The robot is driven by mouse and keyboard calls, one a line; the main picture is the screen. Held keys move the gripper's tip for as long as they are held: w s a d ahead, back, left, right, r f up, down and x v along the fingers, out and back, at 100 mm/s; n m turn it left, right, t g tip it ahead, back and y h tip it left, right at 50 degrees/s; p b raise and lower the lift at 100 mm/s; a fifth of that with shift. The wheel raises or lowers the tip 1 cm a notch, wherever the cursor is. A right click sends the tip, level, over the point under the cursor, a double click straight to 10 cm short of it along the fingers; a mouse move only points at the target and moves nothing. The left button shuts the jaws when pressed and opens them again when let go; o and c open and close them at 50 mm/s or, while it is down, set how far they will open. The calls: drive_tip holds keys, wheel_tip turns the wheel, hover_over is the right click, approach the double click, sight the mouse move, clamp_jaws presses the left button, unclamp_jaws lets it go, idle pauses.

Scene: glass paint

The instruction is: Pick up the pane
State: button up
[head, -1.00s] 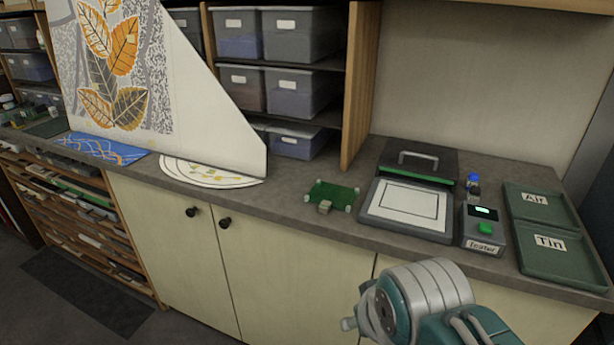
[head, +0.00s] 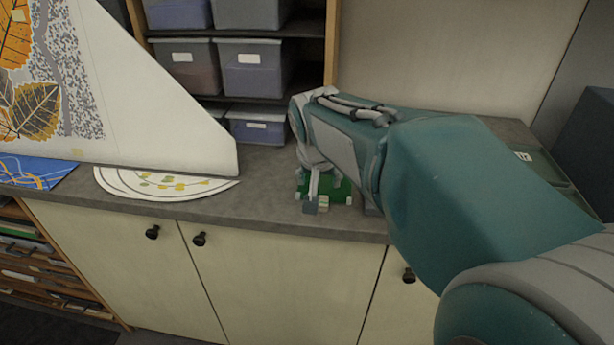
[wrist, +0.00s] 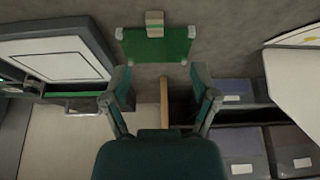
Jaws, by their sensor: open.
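The pane is a small green rectangle (head: 341,193) with pale pieces at its corners, lying on the counter near its front edge. A small beige block (wrist: 154,24) sits at the middle of one long edge of it. In the head view my gripper (head: 314,190) is over the pane and hides part of it. In the wrist view the pane (wrist: 155,46) lies ahead of my gripper (wrist: 161,80), whose two fingers are spread wide with nothing between them. The fingers look apart from the pane.
A white pointed panel (head: 170,110) stands on the left, behind a pale fan-shaped sheet (head: 150,185). Shelves with grey bins (head: 255,70) rise behind. A framed white pad (wrist: 62,60) lies beside the pane. My arm hides the counter's right part in the head view.

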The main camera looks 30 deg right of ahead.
drive_tip(key=w, duration=0.1)
hover_over(322, 201)
drive_tip(key=s, duration=0.2)
drive_tip(key=f, duration=0.3)
drive_tip(key=a+f, duration=0.1)
drive_tip(key=f, duration=0.1)
drive_tip(key=shift+w, duration=0.2)
drive_tip(key=shift+w+f, duration=0.15)
drive_tip(key=shift+f, duration=0.5)
drive_tip(key=x, duration=0.3)
drive_tip(key=shift+d+f, duration=0.1)
drive_tip(key=shift+f, duration=0.25)
drive_tip(key=shift+w+d+f, duration=0.1)
drive_tip(key=shift+d+f, duration=0.05)
drive_tip(key=shift+f, duration=0.2)
clamp_jaws()
